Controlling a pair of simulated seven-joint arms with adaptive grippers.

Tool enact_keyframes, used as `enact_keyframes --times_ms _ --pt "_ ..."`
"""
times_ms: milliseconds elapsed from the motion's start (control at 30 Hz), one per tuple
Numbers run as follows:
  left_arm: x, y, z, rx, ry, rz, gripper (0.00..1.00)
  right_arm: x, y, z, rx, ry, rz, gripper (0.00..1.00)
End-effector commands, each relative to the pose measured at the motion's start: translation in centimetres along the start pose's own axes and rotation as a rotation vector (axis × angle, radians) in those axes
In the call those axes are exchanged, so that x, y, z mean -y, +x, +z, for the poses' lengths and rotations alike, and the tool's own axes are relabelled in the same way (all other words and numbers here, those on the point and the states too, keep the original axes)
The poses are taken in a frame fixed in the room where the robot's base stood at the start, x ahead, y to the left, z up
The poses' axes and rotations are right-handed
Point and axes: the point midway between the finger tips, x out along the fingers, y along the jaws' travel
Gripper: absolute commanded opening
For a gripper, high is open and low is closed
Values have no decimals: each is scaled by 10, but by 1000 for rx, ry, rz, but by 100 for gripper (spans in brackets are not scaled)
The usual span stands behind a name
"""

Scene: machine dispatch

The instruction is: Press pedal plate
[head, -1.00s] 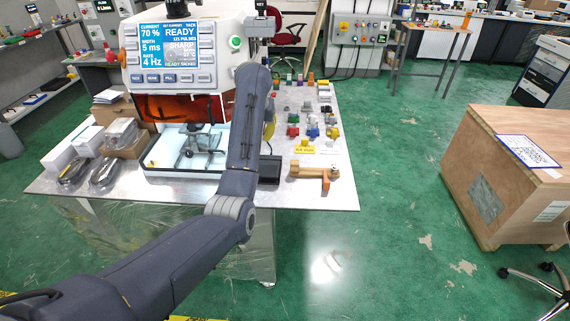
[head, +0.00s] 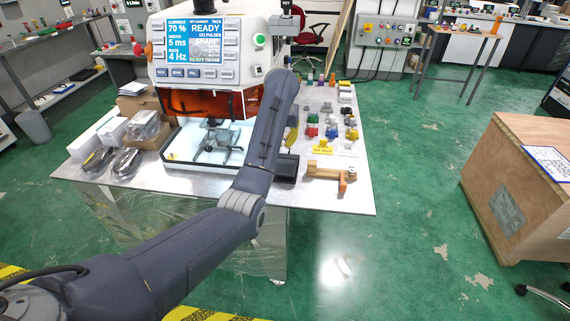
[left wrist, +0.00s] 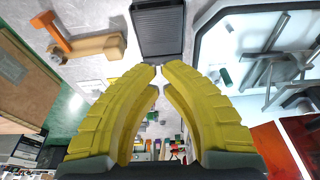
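The pedal plate, a black ribbed rectangle (head: 286,169), lies on the metal table just right of the machine's lit work bay. It also shows at the top middle of the left wrist view (left wrist: 158,28). My left arm crosses in front of the machine and partly covers the plate's left side. In the left wrist view the yellow fingers of my left gripper (left wrist: 160,70) curve together with their tips almost meeting and nothing between them. The tips appear just short of the plate's edge, apart from it. In the head view the forearm hides most of this gripper. My right gripper is not in view.
The machine (head: 212,55) has a READY screen and an orange shield. A wooden piece with an orange part (head: 328,172) lies right of the plate. Several coloured small parts (head: 330,118) stand behind. Grey items and boxes (head: 128,138) fill the left side. A wooden crate (head: 520,190) stands at right.

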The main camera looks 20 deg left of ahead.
Motion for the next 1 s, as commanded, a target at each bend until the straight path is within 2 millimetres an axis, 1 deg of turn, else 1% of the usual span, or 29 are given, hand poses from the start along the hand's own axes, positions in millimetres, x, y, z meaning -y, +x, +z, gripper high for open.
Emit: enact_keyframes --times_ms 33,400,533,600,800,1000 --pt "3 8 1 2 -1 -5 0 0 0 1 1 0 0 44" --pt "2 64 1 3 0 -3 0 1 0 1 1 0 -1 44" --pt "2 82 1 2 0 -2 0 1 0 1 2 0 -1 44" --pt "1 91 4 1 0 -2 0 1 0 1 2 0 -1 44" --pt "1 110 10 1 0 -1 0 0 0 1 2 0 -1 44" --pt "0 117 13 0 0 1 0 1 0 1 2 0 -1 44"
